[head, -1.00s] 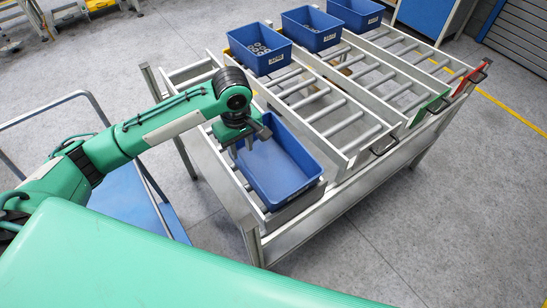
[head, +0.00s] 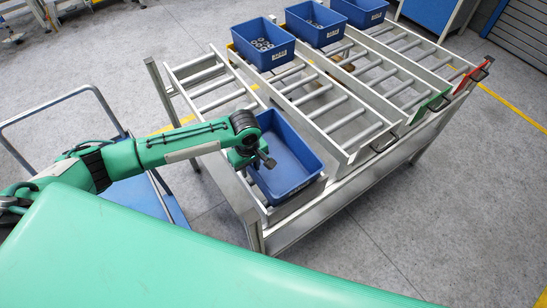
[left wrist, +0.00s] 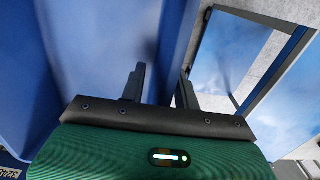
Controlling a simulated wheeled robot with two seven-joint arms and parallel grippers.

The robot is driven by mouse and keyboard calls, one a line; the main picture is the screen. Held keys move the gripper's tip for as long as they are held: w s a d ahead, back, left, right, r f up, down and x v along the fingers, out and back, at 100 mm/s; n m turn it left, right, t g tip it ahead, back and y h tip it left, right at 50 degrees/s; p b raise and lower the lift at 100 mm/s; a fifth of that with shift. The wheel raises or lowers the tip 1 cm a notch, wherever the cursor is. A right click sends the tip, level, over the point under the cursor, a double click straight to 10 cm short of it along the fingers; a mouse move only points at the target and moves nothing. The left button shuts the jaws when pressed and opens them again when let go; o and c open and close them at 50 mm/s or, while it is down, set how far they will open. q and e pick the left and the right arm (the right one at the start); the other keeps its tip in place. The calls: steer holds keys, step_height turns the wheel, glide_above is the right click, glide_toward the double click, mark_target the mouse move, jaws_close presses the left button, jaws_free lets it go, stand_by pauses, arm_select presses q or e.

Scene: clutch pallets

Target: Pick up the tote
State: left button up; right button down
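An empty blue tote (head: 290,172) sits at the near end of the left roller lane of a metal rack. My left gripper (head: 260,160) is at the tote's left rim, pointing down. In the left wrist view, the gripper's two dark fingers (left wrist: 160,88) stand apart, with the blue tote wall (left wrist: 95,40) running between them. Contact between the fingers and the wall cannot be made out. My right gripper is not in view.
Three more blue totes stand at the rack's far end; the left one (head: 248,50) holds grey ring-shaped parts. The middle lane rollers (head: 345,120) are bare. A cart with a blue deck (head: 135,200) stands left of the rack, under my left arm.

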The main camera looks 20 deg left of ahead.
arm_select(q)
steer(key=shift+f, duration=0.1)
steer(key=shift+c, duration=0.4)
jaws_close()
steer(key=shift+s, duration=0.1)
